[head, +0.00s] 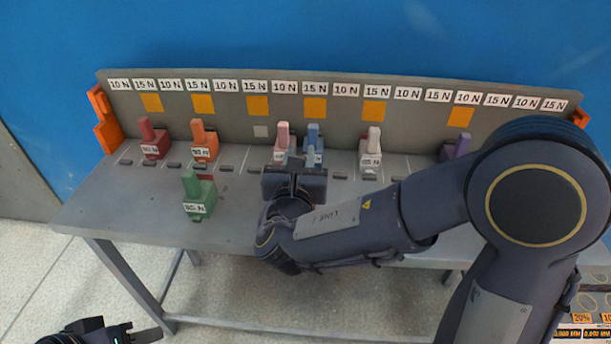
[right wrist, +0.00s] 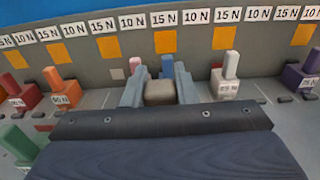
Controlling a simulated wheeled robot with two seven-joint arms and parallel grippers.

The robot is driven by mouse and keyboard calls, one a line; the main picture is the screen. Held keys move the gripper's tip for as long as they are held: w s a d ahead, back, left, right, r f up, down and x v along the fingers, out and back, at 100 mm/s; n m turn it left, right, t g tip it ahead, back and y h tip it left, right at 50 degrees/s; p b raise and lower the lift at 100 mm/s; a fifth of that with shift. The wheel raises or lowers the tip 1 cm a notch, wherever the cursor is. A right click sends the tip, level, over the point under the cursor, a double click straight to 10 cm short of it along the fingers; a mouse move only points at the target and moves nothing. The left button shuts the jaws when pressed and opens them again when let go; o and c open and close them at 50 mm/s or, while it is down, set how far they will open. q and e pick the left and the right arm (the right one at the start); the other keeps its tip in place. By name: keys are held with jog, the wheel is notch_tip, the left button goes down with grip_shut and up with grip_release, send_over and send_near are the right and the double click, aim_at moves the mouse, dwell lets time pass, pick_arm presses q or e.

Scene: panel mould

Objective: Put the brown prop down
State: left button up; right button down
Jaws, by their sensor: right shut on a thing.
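My right gripper (head: 296,166) is over the middle of the grey table (head: 120,205), in front of the pink and blue props. In the right wrist view its two fingers (right wrist: 159,86) are shut on the brown prop (right wrist: 160,93), a greyish-brown block. My gripper hides most of the brown prop in the head view, and I cannot tell whether its base touches the table. My left gripper (head: 130,333) shows only partly at the bottom left of the head view, away from the table.
Along the back panel (head: 230,127) stand red (head: 153,143), orange (head: 204,147), pink (head: 281,143), blue (head: 313,142), white (head: 371,151) and purple (head: 461,146) props. A green prop (head: 198,198) stands nearer the front edge. Small dark blocks line the tabletop. The front left is clear.

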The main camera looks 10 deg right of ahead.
jog(key=w+d+f, duration=0.1)
jog(key=w+f, duration=0.2)
jog(key=f, duration=0.4)
jog(key=shift+d+b, duration=0.25)
jog(key=shift+b, duration=0.05)
jog(key=shift+f, duration=0.2)
jog(key=c, duration=1.2)
grip_release()
jog(key=shift+o, duration=0.2)
